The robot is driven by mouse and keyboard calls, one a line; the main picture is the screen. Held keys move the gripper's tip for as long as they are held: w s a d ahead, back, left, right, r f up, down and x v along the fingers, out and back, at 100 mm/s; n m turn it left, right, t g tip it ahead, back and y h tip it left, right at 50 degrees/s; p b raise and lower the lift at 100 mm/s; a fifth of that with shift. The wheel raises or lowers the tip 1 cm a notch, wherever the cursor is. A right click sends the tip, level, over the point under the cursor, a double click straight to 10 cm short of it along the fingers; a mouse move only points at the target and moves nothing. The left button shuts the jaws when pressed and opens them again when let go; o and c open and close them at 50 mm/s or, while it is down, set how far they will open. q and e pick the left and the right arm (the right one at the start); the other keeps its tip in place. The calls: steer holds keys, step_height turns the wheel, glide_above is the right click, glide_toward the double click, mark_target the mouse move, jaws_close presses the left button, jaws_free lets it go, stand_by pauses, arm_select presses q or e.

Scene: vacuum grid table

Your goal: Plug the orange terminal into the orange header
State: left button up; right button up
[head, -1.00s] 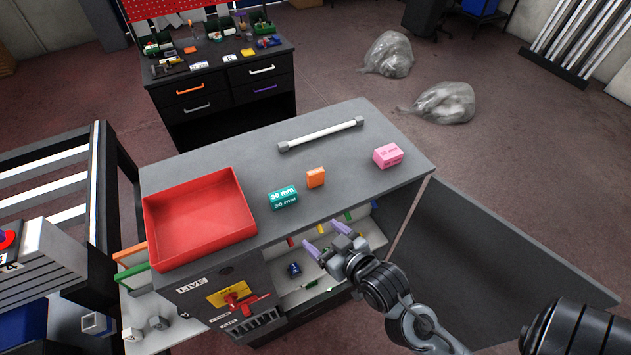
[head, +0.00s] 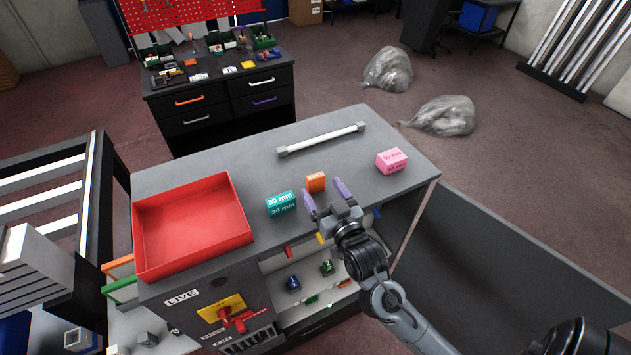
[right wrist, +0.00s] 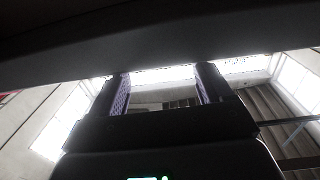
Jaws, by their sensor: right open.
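My right gripper (head: 325,192) has purple fingers, spread apart with nothing seen between them. In the head view it is near the front edge of the grey cabinet top (head: 237,167), just on the near side of a small orange block (head: 316,182). In the right wrist view the purple fingers (right wrist: 162,88) are also apart, with no task object visible. A small orange piece (head: 344,283) sits in the open cabinet front, among other small coloured parts. I cannot tell which orange thing is the terminal or the header. My left gripper is out of view.
A red tray (head: 190,262), a teal 30 mm block (head: 281,203), a pink 50 mm block (head: 391,161) and a white bar (head: 320,138) are on the cabinet top. A red-handled switch (head: 238,319) is on the front.

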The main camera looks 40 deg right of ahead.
mark_target(317, 180)
steer(key=p+x, duration=0.1)
steer(key=x, duration=0.3)
steer(key=shift+d+r+p, duration=0.1)
steer(key=shift+d+p, duration=0.05)
steer(key=shift+p, duration=0.2)
steer(key=shift+w+d, duration=0.15)
steer(key=shift+w, duration=0.3)
steer(key=shift+c, duration=0.4)
steer(key=c, duration=1)
